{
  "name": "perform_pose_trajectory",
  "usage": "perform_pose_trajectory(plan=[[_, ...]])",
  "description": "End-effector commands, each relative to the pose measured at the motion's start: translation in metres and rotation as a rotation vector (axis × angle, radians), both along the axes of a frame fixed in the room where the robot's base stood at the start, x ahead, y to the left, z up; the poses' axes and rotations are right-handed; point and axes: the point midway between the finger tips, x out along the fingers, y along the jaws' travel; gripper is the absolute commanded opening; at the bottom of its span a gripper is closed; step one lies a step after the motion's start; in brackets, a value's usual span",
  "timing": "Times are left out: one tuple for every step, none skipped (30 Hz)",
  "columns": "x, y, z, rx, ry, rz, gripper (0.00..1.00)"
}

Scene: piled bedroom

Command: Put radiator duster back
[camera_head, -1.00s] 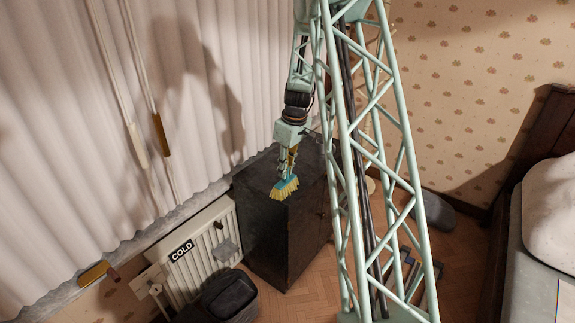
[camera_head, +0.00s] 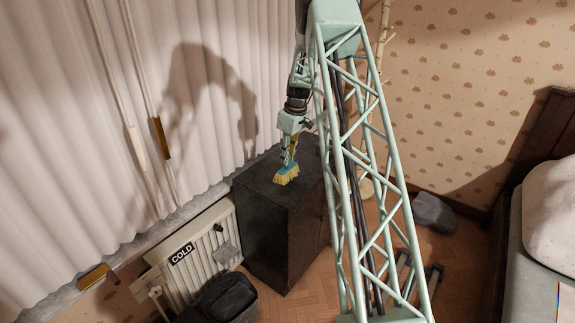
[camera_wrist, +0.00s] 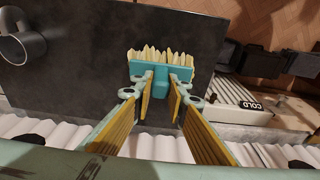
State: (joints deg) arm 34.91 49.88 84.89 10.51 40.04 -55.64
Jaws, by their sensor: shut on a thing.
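The radiator duster (camera_head: 287,174) has a teal head and pale yellow bristles. My gripper (camera_head: 290,155) is shut on it, and it hangs bristles down over the dark cabinet (camera_head: 268,212). In the wrist view the duster's teal head (camera_wrist: 163,72) sits just beyond my fingertips (camera_wrist: 160,95), with the bristles pointing away. I cannot tell whether the bristles touch the cabinet top. The duster's handle is mostly hidden between my fingers.
A white radiator (camera_head: 200,250) with a COLD sign stands left of the cabinet, below the curtain (camera_head: 60,150). A black bin (camera_head: 229,297) is in front. A grey pipe-like object (camera_wrist: 22,42) lies on the cabinet top. The bed (camera_head: 540,240) is at right.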

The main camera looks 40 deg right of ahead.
Motion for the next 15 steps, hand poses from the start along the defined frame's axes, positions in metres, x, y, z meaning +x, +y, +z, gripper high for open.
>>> perform_pose_trajectory(plan=[[0.0011, -0.0011, -0.0002, 0.0, 0.0, 0.0, 0.0], [0.0013, -0.0014, -0.0004, 0.0, 0.0, 0.0, 0.0], [0.0015, -0.0015, -0.0005, 0.0, 0.0, 0.0, 0.0], [0.0015, -0.0016, -0.0005, 0.0, 0.0, 0.0, 0.0], [0.0014, -0.0015, -0.0004, 0.0, 0.0, 0.0, 0.0], [0.0014, -0.0015, -0.0003, 0.0, 0.0, 0.0, 0.0], [0.0014, -0.0015, -0.0003, 0.0, 0.0, 0.0, 0.0], [0.0014, -0.0015, -0.0003, 0.0, 0.0, 0.0, 0.0], [0.0014, -0.0015, -0.0003, 0.0, 0.0, 0.0, 0.0], [0.0014, -0.0015, -0.0003, 0.0, 0.0, 0.0, 0.0], [0.0014, -0.0015, -0.0005, 0.0, 0.0, 0.0, 0.0], [0.0014, -0.0014, -0.0013, 0.0, 0.0, 0.0, 0.0], [0.0013, -0.0014, -0.0023, 0.0, 0.0, 0.0, 0.0], [0.0012, -0.0013, -0.0038, 0.0, 0.0, 0.0, 0.0], [0.0011, -0.0013, -0.0064, 0.001, 0.001, 0.0, 0.0]])
